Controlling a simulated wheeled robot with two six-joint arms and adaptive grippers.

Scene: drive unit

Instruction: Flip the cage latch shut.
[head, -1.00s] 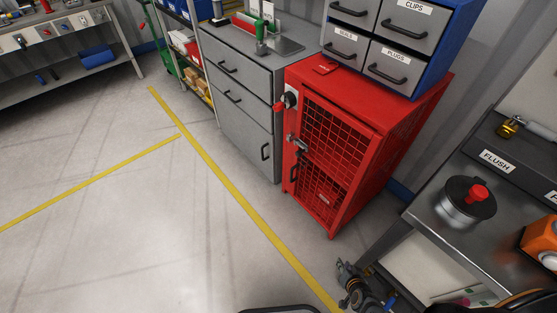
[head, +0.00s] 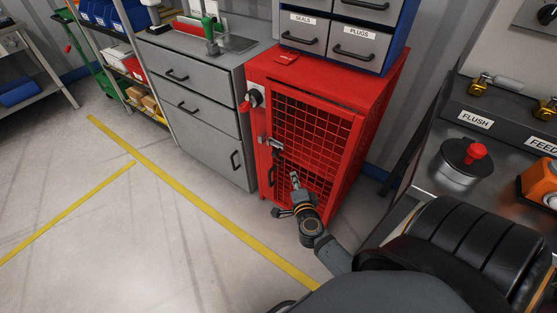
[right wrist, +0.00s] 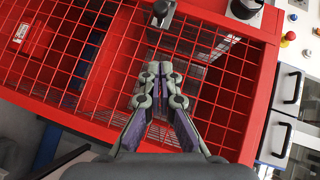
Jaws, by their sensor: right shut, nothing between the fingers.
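The red cage (head: 353,88) stands right of the grey drawer cabinet, its mesh door facing me. My left gripper is not in view.
A bench with a red-knobbed pot (head: 462,162) stands at the right. The grey drawer cabinet (head: 200,105) adjoins the cage. The floor at the left, with yellow lines, is clear.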

